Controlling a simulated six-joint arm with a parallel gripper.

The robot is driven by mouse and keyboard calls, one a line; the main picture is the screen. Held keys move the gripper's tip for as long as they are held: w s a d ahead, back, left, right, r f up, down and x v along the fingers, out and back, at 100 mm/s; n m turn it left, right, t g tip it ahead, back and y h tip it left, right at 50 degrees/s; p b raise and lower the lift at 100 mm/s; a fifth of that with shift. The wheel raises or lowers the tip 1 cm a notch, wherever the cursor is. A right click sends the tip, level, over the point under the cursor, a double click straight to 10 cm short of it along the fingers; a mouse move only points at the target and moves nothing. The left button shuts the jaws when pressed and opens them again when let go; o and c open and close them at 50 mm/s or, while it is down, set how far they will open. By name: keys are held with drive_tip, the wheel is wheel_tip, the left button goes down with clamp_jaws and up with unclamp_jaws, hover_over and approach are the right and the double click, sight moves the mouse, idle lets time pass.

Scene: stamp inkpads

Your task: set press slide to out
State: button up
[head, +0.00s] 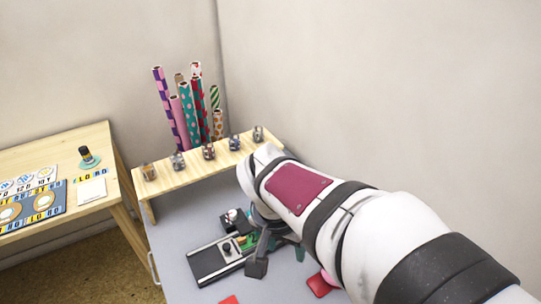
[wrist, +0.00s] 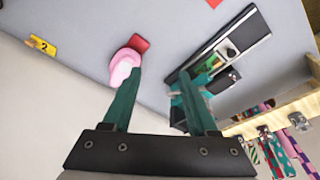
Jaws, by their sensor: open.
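The press (head: 210,262) stands on the grey table in the head view, a long dark plate with pale edges. A small knob-topped block (head: 227,249), seemingly its slide, sits on it near the right end, by a green patch. In the wrist view the press (wrist: 253,28) lies at upper right with the knobbed block (wrist: 232,53) along its length. My gripper (wrist: 160,72) is open, with nothing between its teal fingers. Its right finger overlaps the press's near end in the wrist view; I cannot tell whether they touch. My arm hides part of the press in the head view.
A wooden shelf (head: 190,172) with small jars stands behind the press. A yellow tag (wrist: 40,44) lies far left. A wooden side table (head: 118,188) stands at left.

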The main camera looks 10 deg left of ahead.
drive_tip(key=n+t+y, duration=0.1)
drive_tip(key=n+t, duration=0.1)
approach(226, 246)
drive_tip(key=x, duration=0.8)
clamp_jaws()
idle(0.6)
